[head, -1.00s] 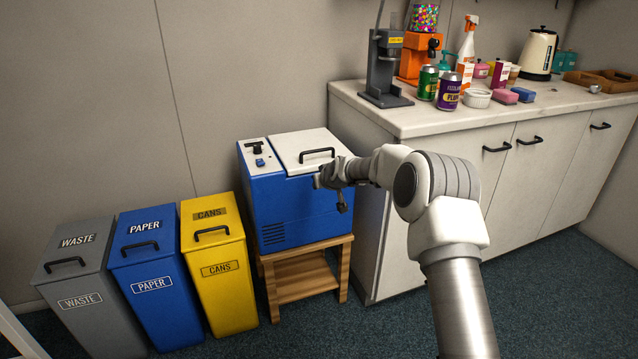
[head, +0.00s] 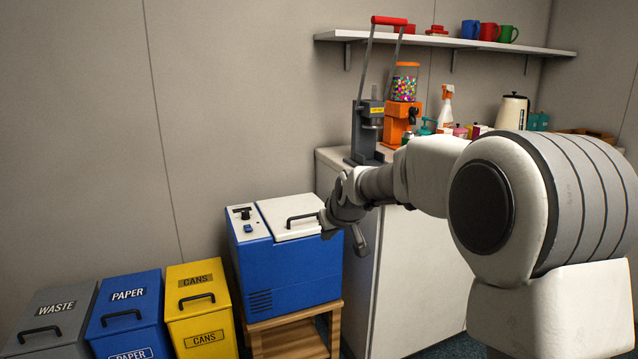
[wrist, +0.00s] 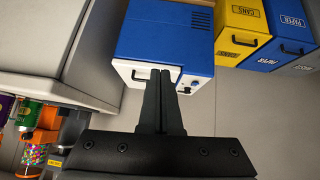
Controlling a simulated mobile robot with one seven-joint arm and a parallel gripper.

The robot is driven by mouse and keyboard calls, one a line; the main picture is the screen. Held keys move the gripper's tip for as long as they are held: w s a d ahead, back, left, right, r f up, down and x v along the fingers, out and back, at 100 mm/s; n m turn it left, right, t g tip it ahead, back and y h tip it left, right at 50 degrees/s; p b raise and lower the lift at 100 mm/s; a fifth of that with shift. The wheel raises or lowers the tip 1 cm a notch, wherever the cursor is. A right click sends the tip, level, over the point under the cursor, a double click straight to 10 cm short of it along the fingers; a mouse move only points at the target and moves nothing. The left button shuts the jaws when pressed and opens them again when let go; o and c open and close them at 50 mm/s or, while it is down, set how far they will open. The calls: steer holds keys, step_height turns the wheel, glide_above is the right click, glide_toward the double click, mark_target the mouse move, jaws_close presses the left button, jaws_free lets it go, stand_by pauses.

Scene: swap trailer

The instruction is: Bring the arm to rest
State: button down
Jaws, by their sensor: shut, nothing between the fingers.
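My gripper (head: 361,245) is shut and empty, hanging in front of the right side of the blue cooler box (head: 290,264) in the head view. In the wrist view my gripper (wrist: 160,72) shows as two dark fingers pressed together, pointing toward the cooler (wrist: 170,32). My arm reaches in from the right, its large white joint close to the camera. The cooler's white lid (head: 285,214) is closed. Part of its black handle is near the gripper; I cannot tell whether they touch.
At right, a white counter (head: 345,160) holds a lever press (head: 368,130), a gumball machine (head: 400,110) and bottles. A shelf (head: 460,42) with mugs hangs above.

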steer(key=s+d+r+h, duration=0.1)
steer(key=s+d+r, duration=0.1)
steer(key=s, duration=0.3)
steer(key=s+d+r, duration=0.2)
steer(key=s+r, duration=0.1)
steer(key=s, duration=0.2)
steer(key=s+d+f+m+g, duration=0.1)
steer(key=s+d, duration=0.2)
steer(key=s, duration=0.7)
steer(key=s+d+f+m+h, duration=0.1)
steer(key=s+d+m, duration=0.1)
steer(key=s, duration=0.7)
steer(key=s+d+f+m+g, duration=0.1)
steer(key=s+d, duration=0.2)
steer(key=s, duration=0.7)
step_height(320, 180, up, 29)
steer(key=p, duration=2.8)
steer(key=shift+s+f+p, duration=0.15)
steer(key=shift+f+p, duration=0.05)
steer(key=shift+p, duration=0.1)
steer(key=shift+a, duration=0.1)
